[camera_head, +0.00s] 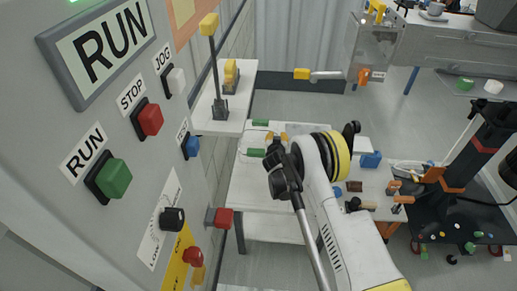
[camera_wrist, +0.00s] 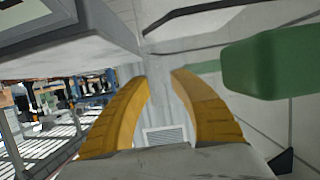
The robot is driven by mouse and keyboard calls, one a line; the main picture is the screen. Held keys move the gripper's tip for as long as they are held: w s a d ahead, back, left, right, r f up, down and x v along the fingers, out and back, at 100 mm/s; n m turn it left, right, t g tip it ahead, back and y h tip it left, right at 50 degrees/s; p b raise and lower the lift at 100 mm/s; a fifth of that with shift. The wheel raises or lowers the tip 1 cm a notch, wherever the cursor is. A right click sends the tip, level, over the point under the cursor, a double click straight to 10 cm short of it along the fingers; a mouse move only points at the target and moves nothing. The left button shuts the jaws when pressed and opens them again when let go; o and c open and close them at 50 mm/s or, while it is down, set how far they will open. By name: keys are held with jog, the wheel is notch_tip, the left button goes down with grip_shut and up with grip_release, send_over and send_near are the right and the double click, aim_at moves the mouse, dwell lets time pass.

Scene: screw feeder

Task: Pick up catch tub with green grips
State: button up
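The catch tub (camera_head: 246,138) is pale and shows in the head view on a white table, left of my arm. One green grip (camera_head: 260,122) is at its far side and another green grip (camera_head: 255,153) at its near side. My gripper (camera_head: 275,138) is at the tub's right side, partly hidden behind my own wrist. In the wrist view, my two yellow fingers (camera_wrist: 160,77) are apart with nothing held between them. A large green grip (camera_wrist: 268,63) is close by, right of the fingers. A second green strip (camera_wrist: 203,67) shows behind the right fingertip. I cannot tell whether anything touches.
A control panel (camera_head: 105,130) with RUN and STOP buttons fills the left. A white shelf (camera_head: 237,95) holds yellow-topped parts above the table. Small items, including a blue box (camera_head: 371,159), lie right of my arm. A dark cart (camera_head: 475,195) stands at the right.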

grip_shut()
